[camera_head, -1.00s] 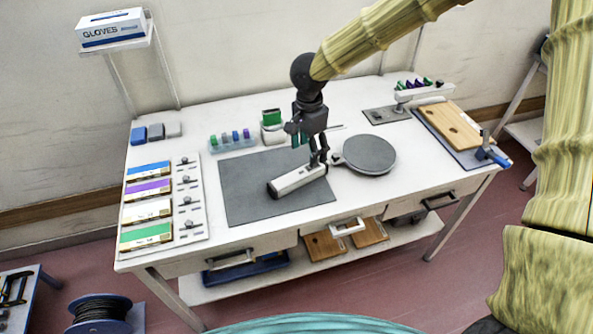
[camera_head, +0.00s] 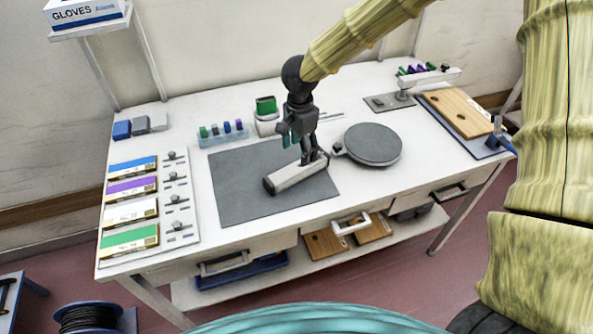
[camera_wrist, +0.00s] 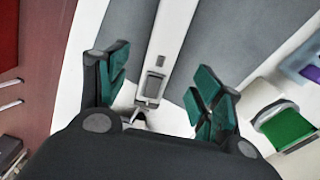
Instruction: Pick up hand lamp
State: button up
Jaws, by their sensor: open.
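The hand lamp (camera_head: 292,175) is a long, pale, bar-shaped body lying on the grey mat (camera_head: 235,205) on the workbench. In the wrist view the lamp (camera_wrist: 160,50) runs away from me, with a grey patch at its near end between my fingers. My gripper (camera_head: 308,155) points down over the lamp's right end. In the wrist view my gripper (camera_wrist: 160,95) is open, with green-padded fingers on either side of the lamp and a gap beside it. The lamp's nearest end is partly hidden by my gripper.
A round dark plate (camera_head: 373,145) lies just right of my gripper. A block holder (camera_head: 223,135) and a green-topped container (camera_head: 266,115) stand behind the mat. Labelled boxes (camera_head: 130,212) line the left side. A wooden board (camera_head: 458,112) is at the right.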

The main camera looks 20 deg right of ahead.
aim_at(298, 166)
notch_tip(298, 166, down, 3)
jog(key=shift+r, duration=0.2)
jog(key=shift+a+f+p, duration=0.15)
jog(key=shift+f+p, duration=0.3)
jog(key=shift+f, duration=0.45)
jog(key=shift+a+f+p, duration=0.15)
jog(key=shift+f+p, duration=0.3)
jog(key=shift+f, duration=1.3)
jog(key=c, duration=1.3)
